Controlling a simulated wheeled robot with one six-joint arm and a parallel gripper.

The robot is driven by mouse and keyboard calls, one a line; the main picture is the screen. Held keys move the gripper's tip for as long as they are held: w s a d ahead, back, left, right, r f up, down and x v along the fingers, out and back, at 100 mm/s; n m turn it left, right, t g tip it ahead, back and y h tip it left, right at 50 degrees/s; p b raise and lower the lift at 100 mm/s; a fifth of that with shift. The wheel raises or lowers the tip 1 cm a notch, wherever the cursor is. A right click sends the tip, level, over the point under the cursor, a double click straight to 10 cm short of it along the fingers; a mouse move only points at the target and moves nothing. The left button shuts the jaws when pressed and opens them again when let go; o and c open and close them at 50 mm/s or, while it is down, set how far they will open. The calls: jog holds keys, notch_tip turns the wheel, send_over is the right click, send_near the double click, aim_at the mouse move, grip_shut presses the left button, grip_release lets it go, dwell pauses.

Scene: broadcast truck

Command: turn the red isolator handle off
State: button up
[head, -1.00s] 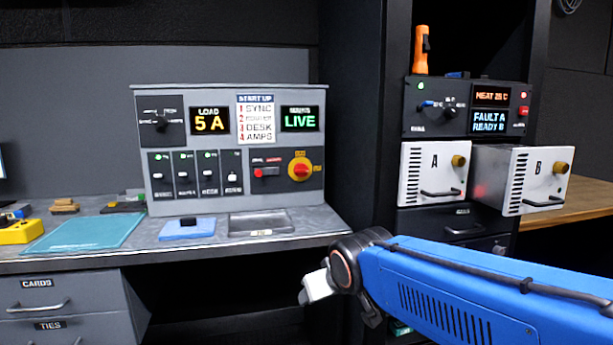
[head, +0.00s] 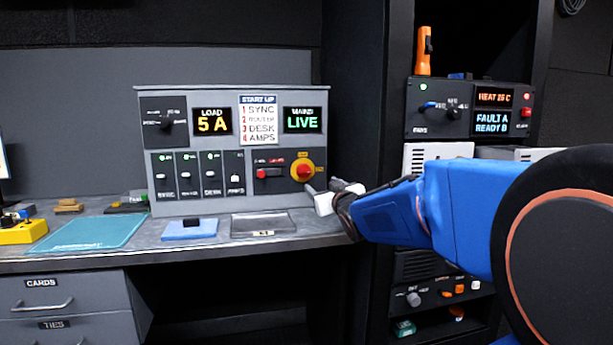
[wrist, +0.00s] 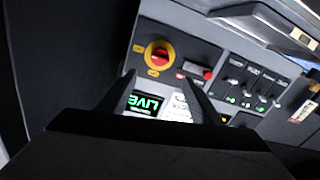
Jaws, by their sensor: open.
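The red isolator handle (head: 304,171) sits on a round yellow plate at the lower right of the grey power panel (head: 232,209). In the wrist view the red handle (wrist: 159,57) is upper left of centre, beyond my fingertips, with its yellow ring around it. My gripper (head: 321,188) is just right of and slightly below the handle in the head view, pointing toward the panel. Its two fingers (wrist: 162,92) are apart with nothing between them. The green MAINS display reads LIVE (head: 302,120). The load display (head: 212,122) reads 5 A.
A red switch (head: 268,173) and a row of breaker switches (head: 198,175) are left of the handle. A blue pad (head: 189,229) and a grey tray (head: 262,233) lie on the bench below. The equipment rack (head: 470,108) stands at right.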

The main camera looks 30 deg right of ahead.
aim_at(306, 173)
jog(key=x, duration=1.7)
jog(key=shift+w, duration=0.1)
jog(key=shift+c, duration=0.7)
jog(key=c, duration=0.9)
